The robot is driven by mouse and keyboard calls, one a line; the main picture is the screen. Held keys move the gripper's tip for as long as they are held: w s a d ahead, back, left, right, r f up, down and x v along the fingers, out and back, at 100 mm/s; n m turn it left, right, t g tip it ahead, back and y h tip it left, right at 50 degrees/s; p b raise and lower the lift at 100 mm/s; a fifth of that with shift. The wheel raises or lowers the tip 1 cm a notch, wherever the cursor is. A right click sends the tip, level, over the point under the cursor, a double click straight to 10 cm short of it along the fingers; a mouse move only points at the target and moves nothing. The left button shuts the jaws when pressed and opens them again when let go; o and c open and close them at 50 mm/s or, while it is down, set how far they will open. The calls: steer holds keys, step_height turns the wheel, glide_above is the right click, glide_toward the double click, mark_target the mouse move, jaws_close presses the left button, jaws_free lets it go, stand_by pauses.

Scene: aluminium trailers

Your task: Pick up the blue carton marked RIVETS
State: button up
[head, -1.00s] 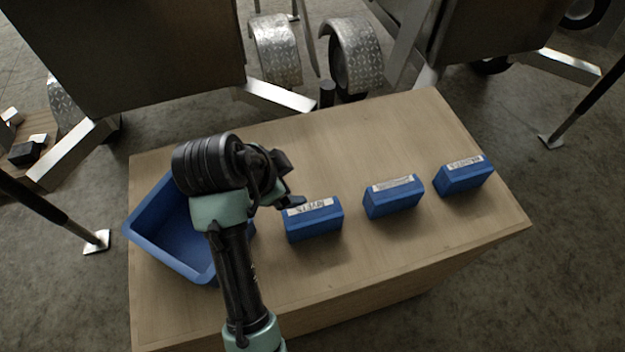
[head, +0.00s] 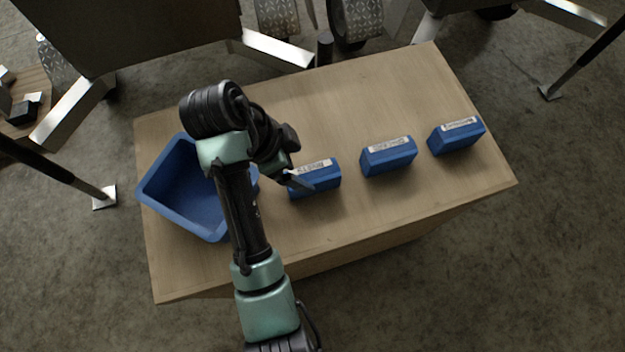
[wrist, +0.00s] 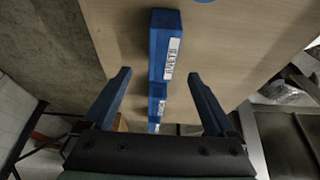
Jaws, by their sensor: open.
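The blue carton marked RIVETS (head: 325,181) is the leftmost of three blue cartons on the wooden table. In the wrist view the carton (wrist: 160,50) is upper centre, with its white label on the right side of its visible face. My gripper (head: 301,184) is at the carton's left end in the head view, partly covering it. In the wrist view my gripper (wrist: 158,73) is open, with one finger to each side of the carton's line and visible gaps between. I cannot tell its exact height over the carton.
A second blue carton (head: 388,158) and a third (head: 456,138) stand in a row to the right, with labels too blurred to read surely. An open, empty-looking blue bin (head: 165,201) is left, partly behind my arm. The wooden table (head: 300,110) is bare at the back.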

mark_target(311, 174)
steer(key=x, duration=0.2)
steer(key=shift+d+f, duration=0.15)
steer(key=shift+f, duration=0.25)
steer(key=shift+a+x, duration=0.1)
steer(key=shift+x, duration=1.25)
steer(key=shift+a+x, duration=0.15)
steer(key=shift+x, duration=1.2)
steer(key=shift+w+f, duration=0.15)
steer(key=shift+f, duration=0.2)
jaws_close()
